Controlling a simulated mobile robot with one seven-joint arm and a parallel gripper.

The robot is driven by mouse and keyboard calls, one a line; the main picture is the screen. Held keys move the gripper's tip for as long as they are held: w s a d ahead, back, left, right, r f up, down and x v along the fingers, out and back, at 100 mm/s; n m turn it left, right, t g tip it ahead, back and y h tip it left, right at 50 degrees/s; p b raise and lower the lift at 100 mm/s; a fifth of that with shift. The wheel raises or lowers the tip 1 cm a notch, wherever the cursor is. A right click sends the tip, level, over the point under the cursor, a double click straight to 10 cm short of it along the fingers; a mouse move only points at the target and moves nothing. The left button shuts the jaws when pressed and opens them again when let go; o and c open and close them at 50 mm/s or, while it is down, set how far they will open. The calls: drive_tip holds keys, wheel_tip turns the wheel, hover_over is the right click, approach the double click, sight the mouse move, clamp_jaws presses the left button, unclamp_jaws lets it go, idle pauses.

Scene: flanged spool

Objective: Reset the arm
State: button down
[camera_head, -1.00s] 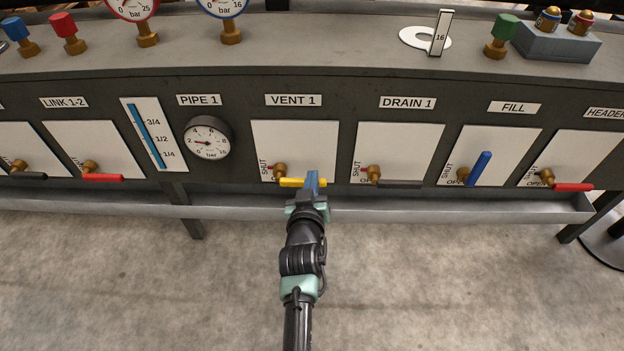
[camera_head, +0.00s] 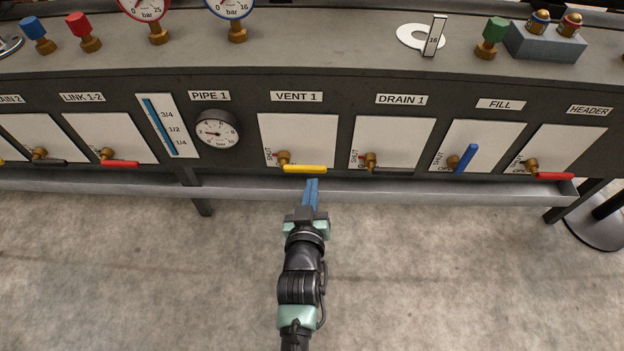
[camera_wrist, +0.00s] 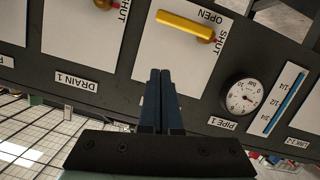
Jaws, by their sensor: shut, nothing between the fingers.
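My gripper (camera_head: 311,184) is in front of the bench, just below the yellow VENT 1 handle (camera_head: 305,169) in the head view. Its blue fingers are shut with nothing between them. In the wrist view the closed fingers (camera_wrist: 160,76) point toward the white VENT 1 plate (camera_wrist: 150,60), and the yellow handle (camera_wrist: 186,25) lies apart beyond the tips. The yellow handle lies roughly level, pointing right from its brass valve body (camera_head: 284,158). The word OPEN shows beside it in the wrist view.
The tray ledge (camera_head: 400,188) runs along the bench front behind my gripper. Other handles beside it are the dark DRAIN 1 (camera_head: 390,169), blue FILL (camera_head: 467,158) and red HEADER (camera_head: 556,176). The PIPE 1 gauge (camera_head: 217,130) is to the left. Floor in front is clear.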

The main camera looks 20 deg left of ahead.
idle(0.4)
drive_tip(key=w+d+r+m+t+h, duration=0.1)
drive_tip(key=w+d+r+t, duration=0.1)
drive_tip(key=r, duration=1)
drive_tip(key=w+d+r+m+t, duration=0.1)
drive_tip(key=d+r+t, duration=0.2)
drive_tip(key=r, duration=1)
drive_tip(key=w+d+r+m+t+h, duration=0.1)
drive_tip(key=w+d+r+t, duration=0.1)
drive_tip(key=r, duration=1)
drive_tip(key=s+d+r+m+t+h, duration=0.1)
drive_tip(key=s+d+r+t, duration=0.2)
drive_tip(key=s+r, duration=0.8)
drive_tip(key=s+d+r+m+t, duration=0.1)
drive_tip(key=s+d+r+t, duration=0.2)
drive_tip(key=s+r, duration=0.8)
drive_tip(key=w+r+p, duration=0.2)
drive_tip(key=r+p, duration=1.7)
drive_tip(key=r, duration=0.2)
drive_tip(key=w+r+p, duration=0.2)
drive_tip(key=r+p, duration=1.7)
drive_tip(key=r, duration=0.1)
drive_tip(key=shift+w+a+r+p, duration=0.2)
drive_tip(key=shift+w+r+p, duration=0.15)
drive_tip(key=shift+w, duration=0.05)
